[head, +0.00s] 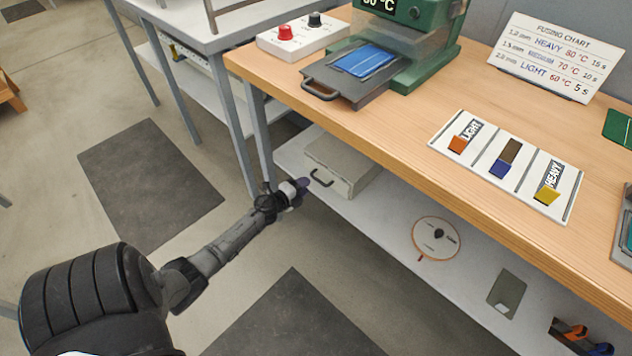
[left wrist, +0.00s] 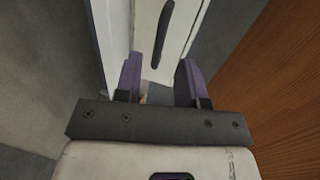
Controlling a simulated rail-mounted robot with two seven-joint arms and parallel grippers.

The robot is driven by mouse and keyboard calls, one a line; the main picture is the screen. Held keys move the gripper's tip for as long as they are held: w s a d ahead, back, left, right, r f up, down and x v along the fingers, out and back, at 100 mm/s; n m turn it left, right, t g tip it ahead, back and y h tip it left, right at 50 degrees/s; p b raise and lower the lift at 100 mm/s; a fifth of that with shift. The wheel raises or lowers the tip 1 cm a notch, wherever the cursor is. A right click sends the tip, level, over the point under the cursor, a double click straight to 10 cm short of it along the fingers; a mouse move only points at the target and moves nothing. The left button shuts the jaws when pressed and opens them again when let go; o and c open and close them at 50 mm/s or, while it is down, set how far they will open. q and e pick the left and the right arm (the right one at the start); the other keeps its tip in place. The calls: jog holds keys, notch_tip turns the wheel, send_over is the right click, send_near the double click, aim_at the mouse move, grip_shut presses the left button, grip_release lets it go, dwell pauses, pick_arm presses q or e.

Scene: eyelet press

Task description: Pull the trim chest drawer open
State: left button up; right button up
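The trim chest (head: 343,163) is a pale grey box on the white shelf under the wooden table. Its drawer front carries a dark bar handle (head: 320,179). The drawer looks shut. In the left wrist view the handle (left wrist: 163,36) lies just ahead of and between my fingers. My left gripper (head: 302,186) is just left of the handle in the head view. Its two purple fingers (left wrist: 160,82) are apart, with a gap between them and nothing held. The fingers do not appear to touch the handle. My right gripper is not in view.
The wooden tabletop (head: 440,95) overhangs the shelf (head: 385,210). A grey table leg (head: 262,125) stands close to my left gripper. Open floor (head: 250,265) lies in front.

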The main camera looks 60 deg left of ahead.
aim_at(316, 178)
pick_arm(q)
jog(key=b+x, duration=0.1)
jog(key=x, duration=0.1)
jog(key=b+x, duration=0.1)
jog(key=x, duration=0.2)
jog(key=shift+a+f, duration=0.1)
jog(key=shift+a, duration=0.1)
jog(key=shift+w+a, duration=0.1)
jog(key=shift+w, duration=0.6)
grip_shut()
